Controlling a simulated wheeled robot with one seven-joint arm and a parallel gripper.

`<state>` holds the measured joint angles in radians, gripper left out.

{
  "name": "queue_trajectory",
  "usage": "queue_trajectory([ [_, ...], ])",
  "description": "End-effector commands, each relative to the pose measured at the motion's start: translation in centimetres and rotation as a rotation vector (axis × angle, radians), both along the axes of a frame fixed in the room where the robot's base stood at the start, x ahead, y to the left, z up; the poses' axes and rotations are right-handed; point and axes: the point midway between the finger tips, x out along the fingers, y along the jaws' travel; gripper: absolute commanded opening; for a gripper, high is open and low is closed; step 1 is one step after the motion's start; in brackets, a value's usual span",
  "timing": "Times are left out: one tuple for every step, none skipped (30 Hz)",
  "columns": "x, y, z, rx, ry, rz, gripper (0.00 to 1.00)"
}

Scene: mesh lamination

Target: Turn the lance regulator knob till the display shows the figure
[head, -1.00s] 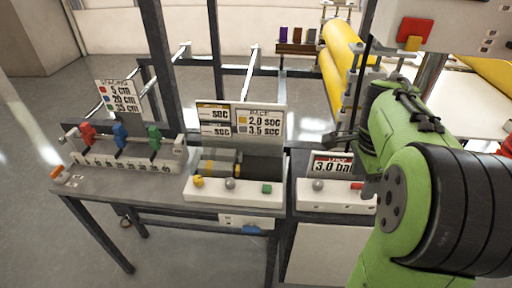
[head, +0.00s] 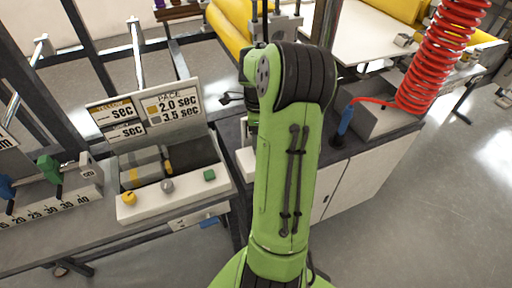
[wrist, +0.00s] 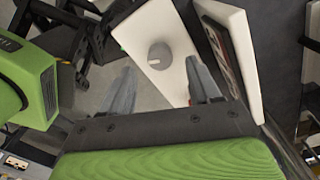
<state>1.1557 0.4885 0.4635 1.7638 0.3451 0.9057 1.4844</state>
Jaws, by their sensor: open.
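The lance regulator knob (wrist: 159,56) is a round grey knob with a pale mark, on a white sloped panel in the wrist view. My gripper (wrist: 160,70) is open, its two fingers spread to either side of the knob in the picture. I see no contact, and the remaining gap is hard to judge. The lance display (wrist: 221,48) stands just right of the right finger, seen nearly edge-on, so its figure is unreadable. In the head view my arm hides the knob and the display; only a white edge of the regulator box (head: 245,160) shows.
The pace unit (head: 170,202), with yellow, grey and green controls, stands left of my arm. Its sign (head: 170,105) rises behind it. Right of my arm are a blue-handled lance (head: 346,120) and a coiled red hose (head: 440,55).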

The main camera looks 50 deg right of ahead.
Motion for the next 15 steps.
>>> queue_trajectory([
  [-0.1,0.0,-1.5,0.005,0.002,-0.001,0.62],
  [-0.1,0.0,-2.2,0.003,0.002,-0.001,0.62],
  [-0.1,0.0,-3.0,0.002,0.002,-0.001,0.62],
  [-0.1,0.0,-3.5,0.002,0.002,-0.001,0.62],
  [-0.1,0.0,-3.9,0.002,0.002,-0.001,0.62],
  [-0.1,0.0,-4.4,0.001,0.002,0.0,0.62],
  [-0.1,0.0,-4.7,0.002,0.001,0.0,0.62],
  [0.0,0.0,-4.9,0.0,0.0,0.0,0.62],
  [0.0,0.0,-5.1,0.0,0.0,0.0,0.62],
  [0.0,0.0,-5.2,-0.001,-0.001,0.0,0.62],
  [0.0,0.0,-5.3,-0.001,-0.001,0.0,0.62],
  [0.0,0.0,-5.3,-0.001,0.0,0.0,0.62],
  [0.0,0.0,-5.3,-0.001,0.0,0.0,0.62],
  [0.0,0.0,-5.2,-0.001,0.0,0.0,0.62],
  [0.0,0.0,-5.2,-0.001,0.0,0.0,0.62],
])
